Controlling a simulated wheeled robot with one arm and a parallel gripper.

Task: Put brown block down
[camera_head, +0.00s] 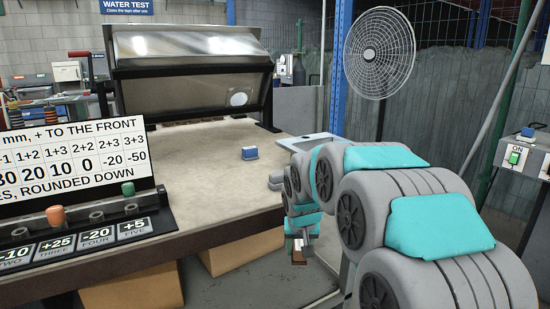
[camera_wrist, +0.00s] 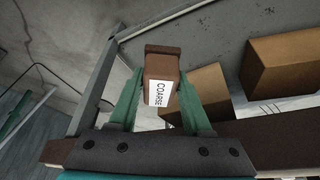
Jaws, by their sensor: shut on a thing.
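The brown block (camera_wrist: 162,68) carries a white label reading "COARSE" and sits between the two green fingers of my gripper (camera_wrist: 160,88) in the wrist view. The fingers are shut on it. In the head view my gripper (camera_head: 299,248) hangs at the lower middle, beside the table's right edge.
Cardboard boxes (camera_head: 240,252) are under the table. A labelled peg rack (camera_head: 90,235) stands at left.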

